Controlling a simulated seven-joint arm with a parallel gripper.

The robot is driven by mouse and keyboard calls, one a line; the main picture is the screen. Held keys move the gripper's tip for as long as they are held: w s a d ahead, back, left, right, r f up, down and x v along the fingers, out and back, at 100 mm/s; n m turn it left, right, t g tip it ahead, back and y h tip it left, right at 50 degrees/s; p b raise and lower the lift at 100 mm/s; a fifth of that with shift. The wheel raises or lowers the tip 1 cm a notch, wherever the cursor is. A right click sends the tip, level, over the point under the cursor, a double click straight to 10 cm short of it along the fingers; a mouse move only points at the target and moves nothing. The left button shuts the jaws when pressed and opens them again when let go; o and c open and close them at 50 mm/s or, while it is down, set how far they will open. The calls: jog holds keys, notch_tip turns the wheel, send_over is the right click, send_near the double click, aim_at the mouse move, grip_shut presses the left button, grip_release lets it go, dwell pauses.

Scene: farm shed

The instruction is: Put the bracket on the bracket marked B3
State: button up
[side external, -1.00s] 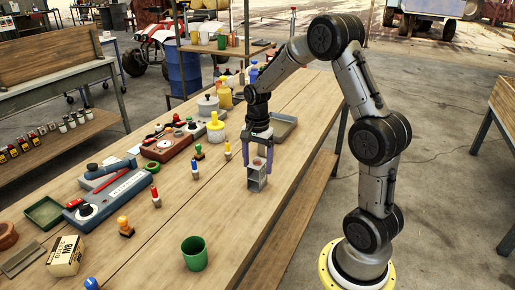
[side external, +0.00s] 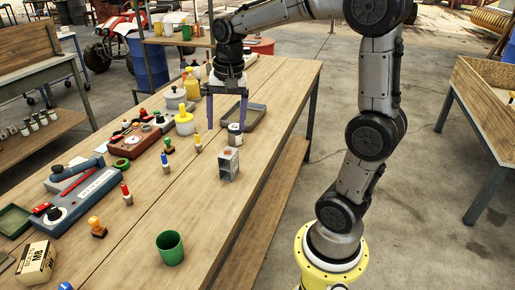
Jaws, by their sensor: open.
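A grey, box-like bracket (side external: 229,164) with a hollow front stands upright on the wooden table. A reddish patch shows at its top. I cannot tell whether it is one bracket or two stacked, and no B3 mark is legible. My gripper (side external: 226,125) is open, its two purple fingers spread and pointing down. It is above and behind the bracket, apart from it, with nothing visible held.
A small white-and-dark item (side external: 236,134) is just behind the bracket, near the right fingertip. A grey tray (side external: 257,117) lies behind. A green cup (side external: 170,248), colored pegs and a blue-grey device (side external: 84,195) occupy the left and front. Table right of the bracket is clear.

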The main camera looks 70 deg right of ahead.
jog(key=s+a+n+t, duration=0.4)
jog(key=s+a+n, duration=0.7)
jog(key=s+n, duration=0.2)
jog(key=shift+s+f+y, duration=0.3)
jog(key=shift+s, duration=0.4)
